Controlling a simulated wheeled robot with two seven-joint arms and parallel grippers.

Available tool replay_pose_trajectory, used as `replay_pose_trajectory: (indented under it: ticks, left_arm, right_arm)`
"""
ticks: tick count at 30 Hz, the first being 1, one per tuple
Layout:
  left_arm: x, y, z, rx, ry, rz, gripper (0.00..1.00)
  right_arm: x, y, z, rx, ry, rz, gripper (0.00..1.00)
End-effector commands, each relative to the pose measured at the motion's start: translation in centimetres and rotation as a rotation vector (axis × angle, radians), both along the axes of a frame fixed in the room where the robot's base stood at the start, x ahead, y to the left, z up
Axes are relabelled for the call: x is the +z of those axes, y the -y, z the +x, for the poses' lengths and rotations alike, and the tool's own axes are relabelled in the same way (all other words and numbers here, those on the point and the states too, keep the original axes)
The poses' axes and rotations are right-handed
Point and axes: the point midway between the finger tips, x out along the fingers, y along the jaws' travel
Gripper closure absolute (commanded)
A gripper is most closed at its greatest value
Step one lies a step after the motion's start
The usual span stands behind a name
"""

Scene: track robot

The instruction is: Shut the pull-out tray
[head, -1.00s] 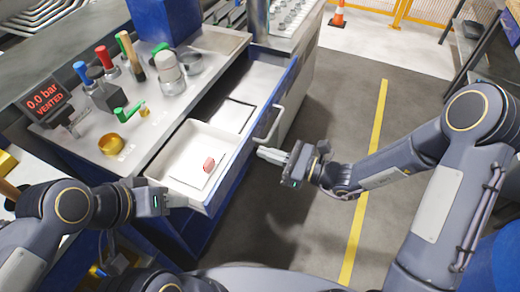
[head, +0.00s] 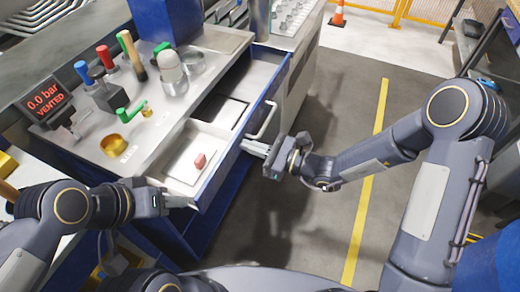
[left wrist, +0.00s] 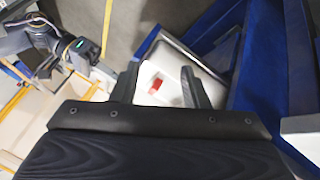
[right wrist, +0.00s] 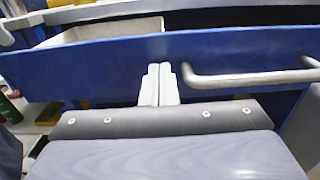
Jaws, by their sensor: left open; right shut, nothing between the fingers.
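The pull-out tray is a drawer with a blue front panel (head: 224,174) and a pale inside, standing partly out of the workbench. A curved metal handle (head: 266,120) is on its front. My right gripper (head: 250,147) is shut and empty, its fingertips at the outside of the front panel beside the handle. In the right wrist view the fingertips (right wrist: 160,72) meet the blue panel (right wrist: 90,70), left of the handle (right wrist: 245,79). My left gripper (head: 182,200) is open and empty at the tray's near end. The left wrist view shows its spread fingers (left wrist: 160,82) over the tray.
A small reddish block (head: 200,160) lies in a pale bin inside the tray. The bench top (head: 150,120) carries coloured handles, a brass cup (head: 113,146) and a display reading "0.0 bar VENTED" (head: 50,103). Open floor (head: 320,110) lies right of the bench.

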Motion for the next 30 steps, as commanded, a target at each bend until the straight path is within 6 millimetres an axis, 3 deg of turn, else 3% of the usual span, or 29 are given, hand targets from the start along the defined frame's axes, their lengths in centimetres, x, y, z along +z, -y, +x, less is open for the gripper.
replay_pose_trajectory:
  ticks: [12,18,30]
  left_arm:
    - [-2.3,0.0,0.0,0.000,0.000,0.000,0.59]
    - [-3.0,0.0,0.0,0.000,0.000,0.000,0.59]
    - [-3.3,0.0,0.0,0.000,0.000,0.000,0.59]
  right_arm:
    - [-0.3,-8.5,2.6,0.003,0.000,0.001,1.00]
    - [-0.2,-11.7,3.7,0.002,-0.001,0.001,1.00]
    - [0.0,-13.8,4.5,0.000,0.000,0.001,1.00]
